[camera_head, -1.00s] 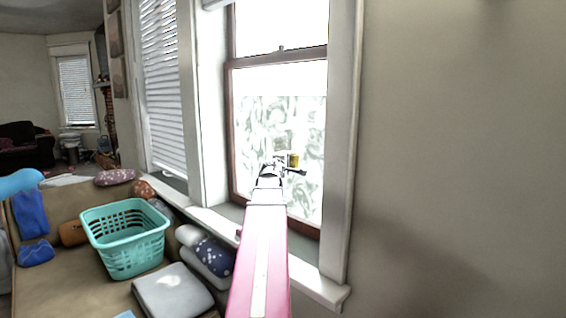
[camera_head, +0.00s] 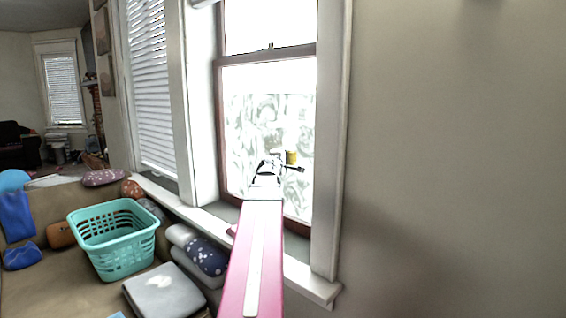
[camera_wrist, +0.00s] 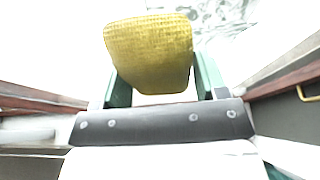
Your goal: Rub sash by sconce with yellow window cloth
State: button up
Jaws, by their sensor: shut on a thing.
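The yellow window cloth (camera_wrist: 150,52) sits between the two green fingers of my gripper (camera_wrist: 162,88) in the wrist view. In the head view the cloth (camera_head: 291,157) is a small yellow patch at the tip of my extended arm, in front of the lower pane. My gripper (camera_head: 283,166) is shut on it. The window sash (camera_head: 268,120) has a brown frame and a lower pane with grey-white smeary marks across it. Whether the cloth touches the glass I cannot tell. No sconce can be made out.
A white sill (camera_head: 300,275) and side trim (camera_head: 333,140) border the window, with bare wall to the right. Below left, a couch holds a teal basket (camera_head: 118,268), a grey cushion (camera_head: 166,291) and several pillows. A blind-covered window (camera_head: 147,85) stands left.

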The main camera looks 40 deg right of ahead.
aim_at(269, 146)
jog(key=shift+w+r, duration=0.1)
jog(key=shift+r, duration=0.45)
jog(key=shift+w+a, duration=0.2)
jog(key=shift+w, duration=2.8)
jog(key=shift+w+a, duration=0.2)
jog(key=shift+w, duration=2.8)
jog(key=shift+w+a, duration=0.2)
jog(key=shift+w, duration=1.15)
jog(key=shift+w+a, duration=0.2)
jog(key=shift+w, duration=1.1)
jog(key=shift+s+d+r, duration=0.1)
jog(key=shift+r, duration=1)
jog(key=shift+s, duration=1.65)
jog(key=shift+s+d, duration=0.2)
jog(key=shift+s, duration=0.75)
jog(key=shift+s+d, duration=0.15)
jog(key=shift+s, duration=0.8)
